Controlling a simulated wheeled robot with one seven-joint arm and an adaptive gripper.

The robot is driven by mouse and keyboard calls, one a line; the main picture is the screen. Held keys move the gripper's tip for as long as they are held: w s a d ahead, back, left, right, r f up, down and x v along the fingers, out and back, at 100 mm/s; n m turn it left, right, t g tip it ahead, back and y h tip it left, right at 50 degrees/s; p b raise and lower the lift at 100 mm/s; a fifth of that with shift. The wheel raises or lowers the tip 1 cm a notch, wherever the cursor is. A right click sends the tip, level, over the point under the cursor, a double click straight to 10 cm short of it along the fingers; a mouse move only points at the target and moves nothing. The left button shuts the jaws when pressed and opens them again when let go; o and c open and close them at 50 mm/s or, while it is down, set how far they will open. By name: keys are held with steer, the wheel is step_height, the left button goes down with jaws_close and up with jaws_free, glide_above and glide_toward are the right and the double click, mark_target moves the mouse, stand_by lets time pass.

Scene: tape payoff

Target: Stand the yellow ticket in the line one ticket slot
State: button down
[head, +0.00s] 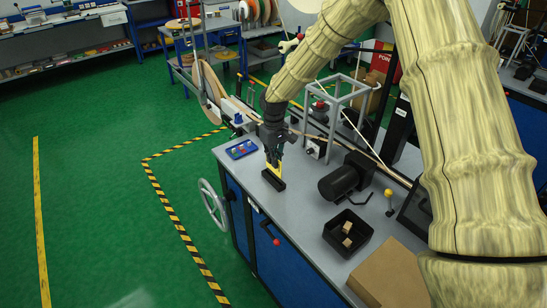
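The yellow ticket (277,169) is upright at a black block (272,182) on the grey bench top, near its left edge. My gripper (273,158) points down from above, with its fingers at the ticket's upper part. The fingers are dark and small here, so I cannot tell whether they are shut on the ticket or just around it. The ticket's lower edge meets the block in the picture. I cannot tell whether it is seated in a slot there. No line number can be read on the block.
A blue box with knobs (242,149) sits left of the block. A black motor (339,183), a black tray (346,236) with small tan blocks and a cardboard box (388,277) lie to the right. A grey frame (337,103) stands behind. A handwheel (213,208) juts out at left.

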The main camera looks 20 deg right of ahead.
steer(key=shift+s+f, duration=0.15)
steer(key=shift+f, duration=0.15)
steer(key=shift+f+b, duration=0.45)
steer(key=shift+f, duration=1.05)
steer(key=c, duration=2.1)
jaws_free()
steer(key=o, duration=0.5)
steer(key=shift+o, duration=0.2)
steer(key=shift+r, duration=0.1)
step_height(320, 180, up, 12)
steer(key=shift+f, duration=0.1)
